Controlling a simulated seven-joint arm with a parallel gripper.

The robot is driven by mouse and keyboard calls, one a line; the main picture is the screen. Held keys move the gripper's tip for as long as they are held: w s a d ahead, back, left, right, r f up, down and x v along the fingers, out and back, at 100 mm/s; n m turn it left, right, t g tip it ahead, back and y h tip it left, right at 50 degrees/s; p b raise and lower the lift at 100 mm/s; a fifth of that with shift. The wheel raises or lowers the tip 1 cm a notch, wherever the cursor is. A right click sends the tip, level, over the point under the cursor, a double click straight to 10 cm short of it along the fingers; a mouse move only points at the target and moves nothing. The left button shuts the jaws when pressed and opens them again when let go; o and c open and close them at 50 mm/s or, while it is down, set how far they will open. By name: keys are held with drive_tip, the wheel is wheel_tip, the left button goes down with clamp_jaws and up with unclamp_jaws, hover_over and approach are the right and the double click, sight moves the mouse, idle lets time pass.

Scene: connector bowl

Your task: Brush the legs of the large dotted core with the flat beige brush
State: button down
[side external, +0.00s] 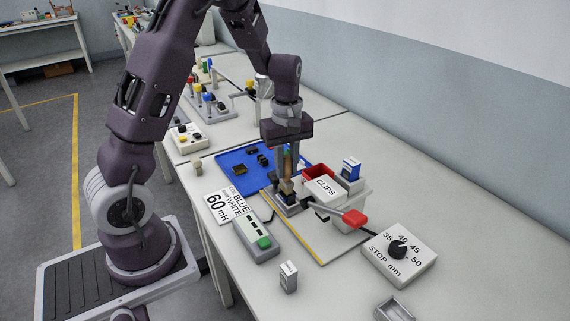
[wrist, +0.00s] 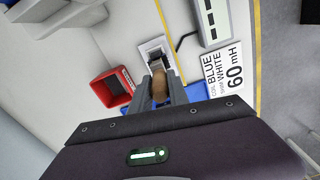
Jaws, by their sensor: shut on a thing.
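My gripper (side external: 287,152) points down over a small metal fixture (side external: 287,207) near the middle of the bench. It is shut on a brush (side external: 287,163) with a brown handle, upright between the fingers; its lower end is just above or at a dark piece in the fixture, and I cannot tell if they touch. In the wrist view the brush (wrist: 160,87) shows as a rounded brown end between the grey fingers, with the fixture (wrist: 154,48) beyond. Several dark cores (side external: 240,168) lie on the blue tray (side external: 232,158). I cannot make out dots on any core.
Right of the fixture are a red bin (side external: 317,172), a white CLIPS box (side external: 323,190) and a red-handled lever (side external: 354,218). A STOP mm dial box (side external: 400,255) stands front right. A grey meter (side external: 256,238) and a 60 mH card (side external: 222,207) lie on the left.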

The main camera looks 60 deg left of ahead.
drive_tip(key=shift+d+r, duration=0.1)
drive_tip(key=shift+d, duration=0.7)
drive_tip(key=shift+a, duration=1.2)
drive_tip(key=shift+d, duration=1.25)
wheel_tip(320, 180, up, 9)
idle(0.7)
drive_tip(key=shift+a+f, duration=0.4)
drive_tip(key=shift+f, duration=0.9)
drive_tip(key=shift+a+f, duration=0.45)
drive_tip(key=shift+f, duration=0.85)
drive_tip(key=shift+a+f, duration=0.4)
drive_tip(key=shift+f, duration=0.9)
drive_tip(key=shift+f, duration=0.7)
